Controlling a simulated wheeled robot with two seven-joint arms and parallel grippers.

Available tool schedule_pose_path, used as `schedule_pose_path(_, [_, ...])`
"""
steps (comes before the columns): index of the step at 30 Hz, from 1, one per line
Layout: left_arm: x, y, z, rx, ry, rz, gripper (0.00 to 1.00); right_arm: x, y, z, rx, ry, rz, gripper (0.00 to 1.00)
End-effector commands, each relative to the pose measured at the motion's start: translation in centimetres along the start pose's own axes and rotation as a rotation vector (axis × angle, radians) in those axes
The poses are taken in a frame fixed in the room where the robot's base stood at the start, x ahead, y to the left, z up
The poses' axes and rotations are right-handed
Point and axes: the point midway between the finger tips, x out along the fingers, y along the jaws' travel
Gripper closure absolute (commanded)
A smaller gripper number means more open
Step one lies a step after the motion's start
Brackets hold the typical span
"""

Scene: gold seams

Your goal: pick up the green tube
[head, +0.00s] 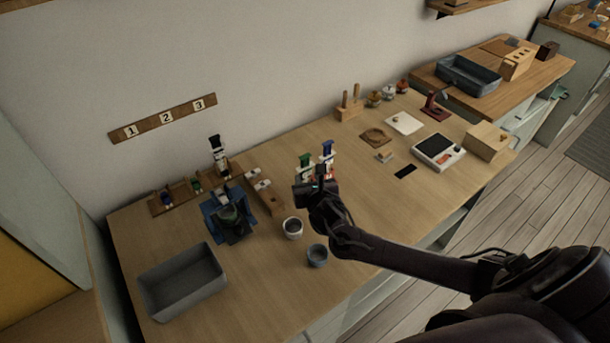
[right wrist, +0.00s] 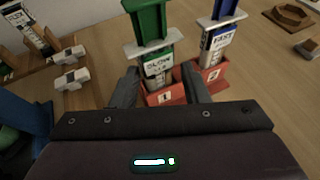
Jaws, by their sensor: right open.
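The green tube (right wrist: 152,40) stands upright in the red holder's slot marked 1 in the right wrist view, with a label that seems to read "SLOW". Its green top also shows in the head view (head: 306,160). A blue tube (right wrist: 217,30) labelled "FAST" stands beside it in slot 2. The red holder (right wrist: 195,90) sits on the table. My right gripper (right wrist: 160,88) is open, its two fingers on either side of the green tube's lower part; I cannot tell whether they touch it. In the head view the gripper (head: 316,190) hides most of the holder. My left gripper is not in view.
A white cup (head: 293,228) and a blue-grey cup (head: 317,255) stand near my right arm. A blue stand (head: 243,205) and a wooden rack (head: 265,193) are to the left. A grey bin (head: 182,281) is at the front left. A black pad (head: 405,171) lies to the right.

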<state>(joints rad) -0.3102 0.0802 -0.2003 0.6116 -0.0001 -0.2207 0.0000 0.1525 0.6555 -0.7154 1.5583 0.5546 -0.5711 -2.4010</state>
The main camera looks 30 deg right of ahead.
Motion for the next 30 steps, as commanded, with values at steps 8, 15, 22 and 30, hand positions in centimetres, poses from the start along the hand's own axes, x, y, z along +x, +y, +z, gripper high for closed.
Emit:
schedule_pose_path(8, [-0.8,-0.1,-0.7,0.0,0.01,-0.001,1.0,3.6,0.2,0.3,0.002,-0.003,-0.002,0.59])
schedule_pose_path(15, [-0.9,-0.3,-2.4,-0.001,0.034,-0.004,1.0,4.3,0.3,0.1,0.002,-0.001,0.001,0.59])
schedule_pose_path(22, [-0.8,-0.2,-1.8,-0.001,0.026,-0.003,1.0,4.3,0.2,0.1,0.001,-0.001,0.0,0.75])
schedule_pose_path(30, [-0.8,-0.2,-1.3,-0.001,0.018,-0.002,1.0,4.3,0.2,0.2,0.002,-0.001,0.0,0.93])
